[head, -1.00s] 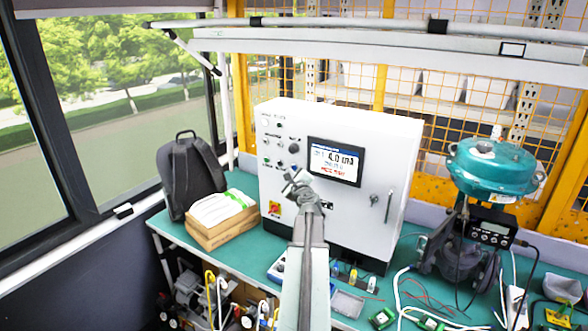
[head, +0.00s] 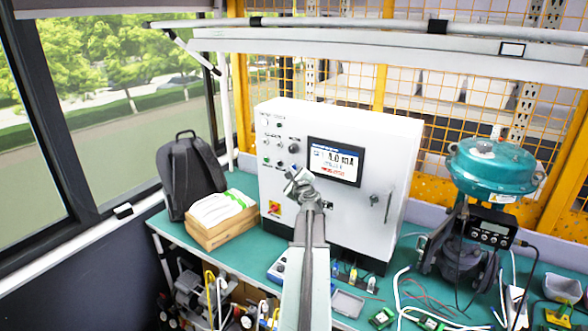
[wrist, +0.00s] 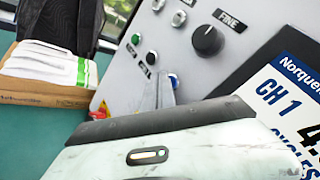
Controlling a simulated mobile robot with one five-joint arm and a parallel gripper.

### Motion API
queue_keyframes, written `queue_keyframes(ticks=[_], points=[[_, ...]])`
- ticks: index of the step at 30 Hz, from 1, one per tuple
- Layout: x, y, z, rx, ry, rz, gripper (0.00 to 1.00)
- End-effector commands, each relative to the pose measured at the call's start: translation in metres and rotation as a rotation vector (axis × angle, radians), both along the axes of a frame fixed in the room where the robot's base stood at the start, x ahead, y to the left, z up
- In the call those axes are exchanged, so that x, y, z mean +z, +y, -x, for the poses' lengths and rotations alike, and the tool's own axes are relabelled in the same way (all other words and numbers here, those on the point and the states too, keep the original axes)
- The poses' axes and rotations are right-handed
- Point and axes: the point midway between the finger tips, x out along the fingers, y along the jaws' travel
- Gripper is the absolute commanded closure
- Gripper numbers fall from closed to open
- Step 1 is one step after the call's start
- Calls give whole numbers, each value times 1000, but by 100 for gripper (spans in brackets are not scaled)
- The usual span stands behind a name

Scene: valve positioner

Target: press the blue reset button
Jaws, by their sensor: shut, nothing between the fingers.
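The blue reset button (wrist: 174,80) shows in the wrist view on the grey control panel, partly covered by my fingers. It sits to the right of a green button (wrist: 135,39) and a black one (wrist: 151,57) in a slanting row. My gripper (wrist: 166,84) is shut and empty, with its fingertips right beside or in front of the blue button. I cannot tell whether they touch it. In the head view my gripper (head: 294,176) is in front of the cabinet's face, and I cannot make out the blue button there.
The white control cabinet (head: 385,150) carries a screen (head: 335,162), a door handle (head: 388,206) and a red-and-yellow switch (head: 274,208). A black FINE knob (wrist: 208,41) is above my fingers. A cardboard box (head: 222,226) and backpack (head: 187,175) stand left; a teal valve actuator (head: 492,168) stands right.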

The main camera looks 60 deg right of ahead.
Motion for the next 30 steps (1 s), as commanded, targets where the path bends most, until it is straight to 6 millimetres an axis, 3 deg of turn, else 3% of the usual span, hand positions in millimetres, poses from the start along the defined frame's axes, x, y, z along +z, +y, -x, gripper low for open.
queue_keyframes(ticks=[30], points=[[0,-5,0,0,0,0,100]])
